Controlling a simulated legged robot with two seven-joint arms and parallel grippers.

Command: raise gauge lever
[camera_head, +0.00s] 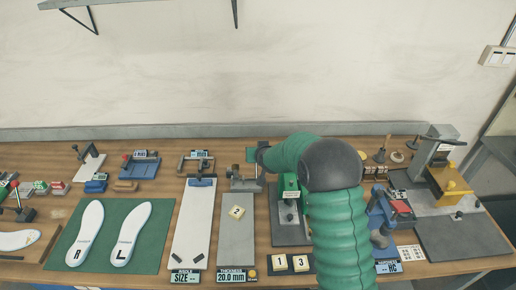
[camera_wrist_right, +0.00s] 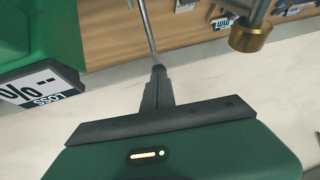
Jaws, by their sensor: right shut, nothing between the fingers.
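The thickness gauge (camera_head: 237,230) stands mid-bench in the head view, a grey plate with a block and post at its back and a display reading 20.0 mm. My right arm reaches in over the bench from the front, and its hand is by the back of this gauge. In the right wrist view my right gripper (camera_wrist_right: 158,72) is shut and empty. A thin metal rod (camera_wrist_right: 146,30) runs up from its fingertips; I cannot tell whether they touch or whether it is the lever. A brass-coloured knob (camera_wrist_right: 250,38) hangs at upper right. My left gripper is not in view.
A green device (camera_wrist_right: 35,35) with a LOSS display is close at the left of the wrist view. White insoles (camera_head: 104,235) lie on a green mat (camera_head: 165,235). A long size board (camera_head: 193,225) is left of the gauge. Numbered tiles (camera_head: 290,263) lie at the front.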

